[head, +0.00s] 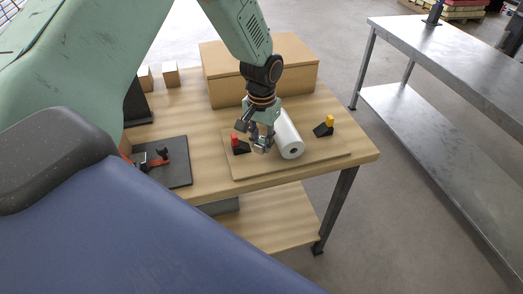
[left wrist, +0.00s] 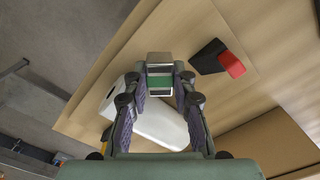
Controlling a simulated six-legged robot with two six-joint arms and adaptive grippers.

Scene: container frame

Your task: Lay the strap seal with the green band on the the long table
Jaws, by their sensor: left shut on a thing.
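My left gripper (head: 258,142) is over the wooden table (head: 205,180), just left of a white roll. In the left wrist view, my left gripper (left wrist: 160,80) is shut on a small metal strap seal (left wrist: 160,58) with a green band (left wrist: 159,83). The seal sits between the fingertips; in the head view it is too small to make out clearly. A long grey metal table (head: 455,68) stands at the right, apart from the wooden one; its near top looks bare. My right gripper is not in view.
On a wooden board (head: 315,160) lie the white roll (head: 291,148), a red-and-black piece (head: 240,146) and a yellow-and-black piece (head: 324,128). A wooden box (head: 225,90) stands behind. A dark mat (head: 175,175) with a tool is at left. Open floor separates the tables.

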